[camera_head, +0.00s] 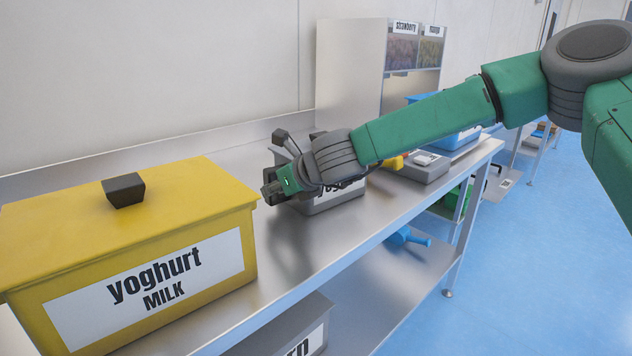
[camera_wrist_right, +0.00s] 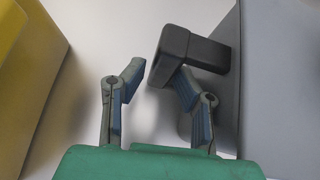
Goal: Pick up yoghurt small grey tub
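The small grey tub (camera_head: 322,205) stands on the metal bench, largely hidden behind my right arm; part of its white label shows. In the right wrist view the grey tub (camera_wrist_right: 285,85) fills the right side, and its dark handle (camera_wrist_right: 172,52) juts out to the left. My right gripper (camera_wrist_right: 155,82) is open, its fingers apart. The right fingertip overlaps the handle in that view; I cannot tell whether they touch. In the head view my right gripper (camera_head: 270,192) is beside the tub's left front. My left gripper is out of view.
A large yellow yoghurt milk box (camera_head: 215,205) with a dark lid knob stands close on the left. Further right are a grey item (camera_head: 422,170), a blue container and strawberry-labelled bins (camera_head: 404,50). A grey container (camera_head: 285,335) sits on the lower shelf.

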